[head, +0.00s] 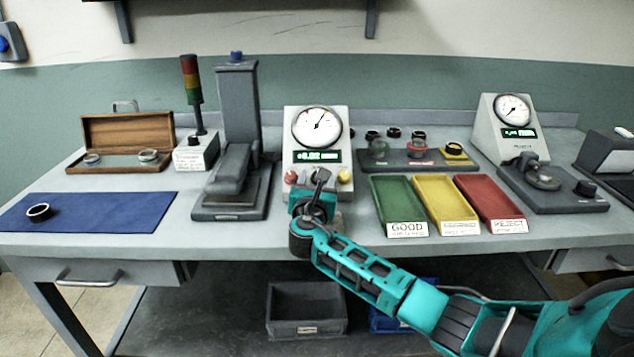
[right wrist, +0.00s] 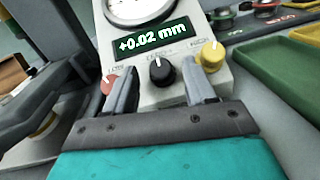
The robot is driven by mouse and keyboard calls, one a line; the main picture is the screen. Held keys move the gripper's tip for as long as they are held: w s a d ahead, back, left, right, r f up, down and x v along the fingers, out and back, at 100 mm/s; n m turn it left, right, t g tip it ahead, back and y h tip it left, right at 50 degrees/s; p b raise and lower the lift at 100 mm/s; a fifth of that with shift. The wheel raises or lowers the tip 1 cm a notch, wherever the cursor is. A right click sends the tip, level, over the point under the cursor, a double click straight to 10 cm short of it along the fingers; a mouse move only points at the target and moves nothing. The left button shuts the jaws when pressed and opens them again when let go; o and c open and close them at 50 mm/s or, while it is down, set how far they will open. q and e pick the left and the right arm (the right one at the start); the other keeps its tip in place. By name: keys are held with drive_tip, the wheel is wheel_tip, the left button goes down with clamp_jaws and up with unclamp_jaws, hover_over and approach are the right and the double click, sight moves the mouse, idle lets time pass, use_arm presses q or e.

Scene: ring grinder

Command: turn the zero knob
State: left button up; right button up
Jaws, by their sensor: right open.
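The gauge box (head: 317,152) stands at the middle of the bench with a round dial and a display reading +0.02 mm. Its front has a red knob (right wrist: 109,84), a black middle knob (right wrist: 161,74) with a white mark, and a yellow knob (right wrist: 212,57). The small labels are too blurred to read surely; the black one appears to be the zero knob. My right gripper (head: 318,179) is open in front of the box. In the right wrist view its fingers (right wrist: 160,66) lie left and right of the black knob; contact cannot be told. My left gripper is out of view.
A grey press (head: 237,130) stands close left of the gauge. Green (head: 391,187), yellow (head: 436,187) and red (head: 480,187) trays lie right of it. A second dial gauge (head: 509,130) stands further right. A blue mat (head: 110,208) with a dark ring lies at left.

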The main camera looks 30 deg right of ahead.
drive_tip(key=shift+w+d, duration=0.25)
drive_tip(key=shift+w, duration=0.05)
clamp_jaws()
idle(0.5)
drive_tip(key=shift+m, duration=0.3)
drive_tip(key=shift+w+a+m+g+h+b, duration=0.1)
drive_tip(key=shift+a+m+g+h+b, duration=0.15)
drive_tip(key=shift+m+g+h, duration=0.7)
drive_tip(key=shift+w+r+m+g+h+b, duration=0.1)
drive_tip(key=shift+m+g+h+b, duration=0.25)
drive_tip(key=shift+m+g, duration=0.85)
drive_tip(key=shift+w+m+g+h+b, duration=0.1)
drive_tip(key=shift+m+g+h+b, duration=0.25)
drive_tip(key=shift+m+g, duration=0.8)
drive_tip(key=shift+m, duration=0.5)
